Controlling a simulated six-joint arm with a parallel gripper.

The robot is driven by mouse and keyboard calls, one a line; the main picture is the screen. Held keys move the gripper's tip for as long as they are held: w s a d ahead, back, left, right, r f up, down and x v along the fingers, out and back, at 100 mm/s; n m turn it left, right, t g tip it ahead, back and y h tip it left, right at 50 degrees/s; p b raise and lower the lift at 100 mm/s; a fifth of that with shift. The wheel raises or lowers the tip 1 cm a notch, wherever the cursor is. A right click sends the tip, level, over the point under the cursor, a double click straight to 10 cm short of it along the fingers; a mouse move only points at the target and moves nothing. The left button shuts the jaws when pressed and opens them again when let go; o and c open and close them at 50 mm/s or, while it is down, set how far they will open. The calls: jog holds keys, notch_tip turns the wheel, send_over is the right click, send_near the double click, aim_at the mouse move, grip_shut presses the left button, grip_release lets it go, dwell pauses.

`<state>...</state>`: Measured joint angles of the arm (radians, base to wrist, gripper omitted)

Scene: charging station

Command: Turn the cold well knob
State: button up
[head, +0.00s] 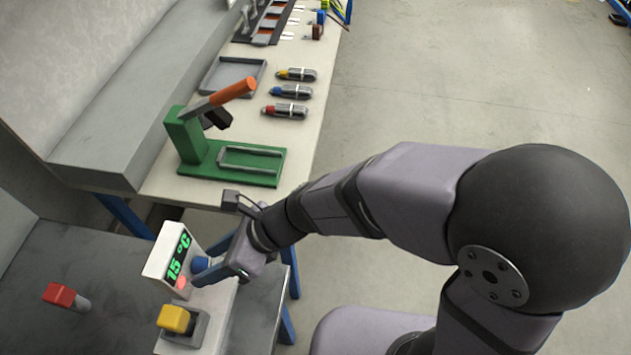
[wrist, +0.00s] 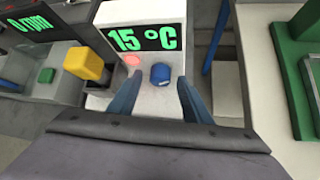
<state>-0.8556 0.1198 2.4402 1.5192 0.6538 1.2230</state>
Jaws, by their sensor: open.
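The cold well knob is a small blue knob (wrist: 160,73) on the front of a white unit (wrist: 152,100), below its green "15 °C" display (wrist: 145,38). In the wrist view my gripper (wrist: 155,92) is open, with one blue-grey finger on each side of the knob and a gap to it. In the head view the blue knob (head: 200,263) shows just beyond my gripper (head: 215,268), partly covered by it. The display (head: 179,254) there also reads 15 °C. A round pinkish-red light (wrist: 132,60) sits left of the knob.
A yellow knob (head: 174,318) on a grey base stands close in front of the unit. A red-topped part (head: 60,295) lies further left. A green press (head: 235,160) with an orange handle stands on the bench behind. In the wrist view another display (wrist: 35,22) reads 0 rpm.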

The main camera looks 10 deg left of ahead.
jog(key=shift+w+m+g+p, duration=0.2)
jog(key=shift+m+g+p, duration=0.4)
jog(key=shift+g, duration=0.4)
jog(key=p+v, duration=0.1)
jog(key=v, duration=0.7)
jog(key=w+d+f+n+h, duration=0.1)
jog(key=d+f+n+h, duration=0.15)
jog(key=d+n, duration=0.45)
jog(key=w+d+f+n+h, duration=0.15)
jog(key=d+n+h, duration=0.25)
jog(key=n, duration=0.7)
jog(key=w+r+n+t+h, duration=0.3)
jog(key=w+n+t+h, duration=0.2)
jog(key=w+n, duration=0.4)
jog(key=shift+w+r+n+t, duration=0.35)
jog(key=shift+n+t, duration=0.15)
jog(key=shift+n, duration=0.4)
jog(key=shift+s, duration=0.1)
